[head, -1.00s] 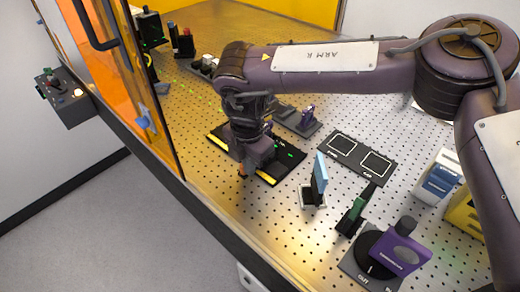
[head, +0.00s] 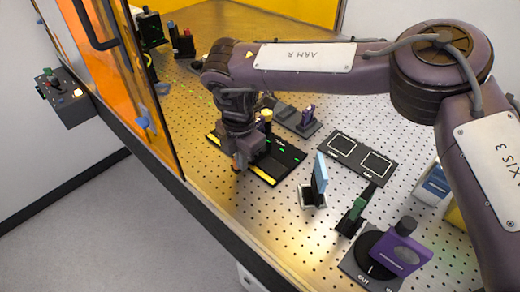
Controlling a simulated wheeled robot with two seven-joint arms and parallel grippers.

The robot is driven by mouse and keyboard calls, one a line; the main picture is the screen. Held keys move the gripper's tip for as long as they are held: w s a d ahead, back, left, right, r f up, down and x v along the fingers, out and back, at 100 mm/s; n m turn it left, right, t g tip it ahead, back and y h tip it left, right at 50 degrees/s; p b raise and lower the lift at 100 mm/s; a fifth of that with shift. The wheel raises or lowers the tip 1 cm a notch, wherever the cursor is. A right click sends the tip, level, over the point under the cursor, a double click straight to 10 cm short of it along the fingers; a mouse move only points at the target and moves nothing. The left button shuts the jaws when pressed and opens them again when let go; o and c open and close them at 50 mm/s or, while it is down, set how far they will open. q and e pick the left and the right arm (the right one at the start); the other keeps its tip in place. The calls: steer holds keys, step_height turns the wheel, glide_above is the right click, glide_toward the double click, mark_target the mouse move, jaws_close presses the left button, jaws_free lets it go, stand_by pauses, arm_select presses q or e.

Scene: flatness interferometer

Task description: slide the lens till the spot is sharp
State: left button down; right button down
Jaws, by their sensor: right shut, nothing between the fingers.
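A black plate (head: 283,165) with yellow edge strips and small green marks lies on the perforated table. A dark post with a yellow top (head: 266,115) stands at its far side, partly behind my right gripper; I cannot tell whether it carries the lens. My right gripper (head: 238,167) points down over the left part of the plate, shut and empty. I cannot tell whether it touches anything there. No sharp or blurred spot can be made out clearly. My left gripper is out of view.
A light blue panel (head: 319,172) stands upright right of the plate. Near the front right are a green-and-black mount (head: 352,213) and a purple block on a dark base (head: 402,250). A flat two-square pad (head: 358,156) lies behind. An orange enclosure door (head: 105,75) stands at left.

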steer(key=shift+w+a, duration=1.65)
steer(key=shift+w, duration=0.05)
steer(key=shift+s+d, duration=0.1)
steer(key=shift+s, duration=0.1)
steer(key=shift+s+d+p, duration=0.25)
steer(key=shift+d+p, duration=0.1)
step_height(320, 180, up, 9)
steer(key=p, duration=0.7)
stand_by(0.5)
stand_by(0.4)
